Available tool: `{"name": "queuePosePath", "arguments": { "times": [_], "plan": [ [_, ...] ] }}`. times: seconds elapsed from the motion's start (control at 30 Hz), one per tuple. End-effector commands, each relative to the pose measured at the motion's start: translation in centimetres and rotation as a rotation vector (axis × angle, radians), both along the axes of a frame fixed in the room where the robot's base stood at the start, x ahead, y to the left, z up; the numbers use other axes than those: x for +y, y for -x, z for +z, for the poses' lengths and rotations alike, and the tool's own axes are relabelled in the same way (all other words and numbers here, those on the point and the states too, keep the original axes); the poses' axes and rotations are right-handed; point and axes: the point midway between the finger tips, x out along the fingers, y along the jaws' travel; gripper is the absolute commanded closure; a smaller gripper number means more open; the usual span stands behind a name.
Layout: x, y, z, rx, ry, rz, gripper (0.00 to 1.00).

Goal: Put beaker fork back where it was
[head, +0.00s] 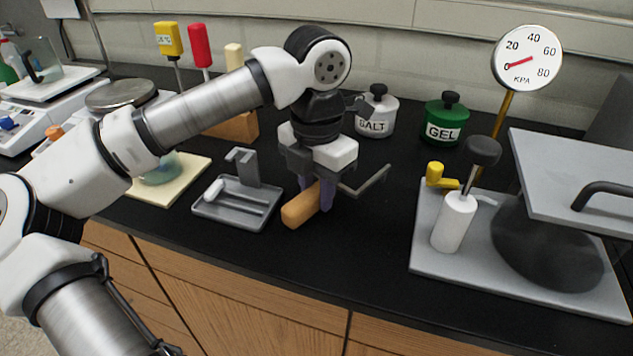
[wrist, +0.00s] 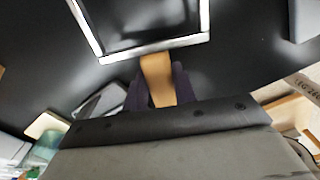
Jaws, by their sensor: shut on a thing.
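The beaker fork has an orange wooden handle (head: 301,206) and a grey metal fork end (head: 368,182). My gripper (head: 317,196) is shut on the handle, its purple fingers on either side, above the black bench near the front edge. The fork end points right and back in the head view. In the wrist view the handle (wrist: 158,77) lies between my gripper's dark fingers (wrist: 160,92), and the metal frame (wrist: 150,46) reaches away at the top. A grey tray (head: 235,217) with an upright hooked post (head: 246,168) stands left of the handle, apart from it.
A cream mat (head: 190,185) with a glass vessel lies left of the tray. A SALT jar (head: 375,115) and a green GEL jar (head: 445,120) stand behind. A grey base plate (head: 440,265) with a white pump and gauge is at right. Bench between gripper and plate is clear.

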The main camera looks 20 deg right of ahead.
Motion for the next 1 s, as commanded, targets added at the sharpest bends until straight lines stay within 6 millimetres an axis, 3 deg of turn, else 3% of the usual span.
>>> {"name": "queuePosePath", "arguments": {
  "times": [1.0],
  "plan": [
    [0.0,0.0,-1.4,-0.001,0.001,0.001,1.0]
  ]
}}
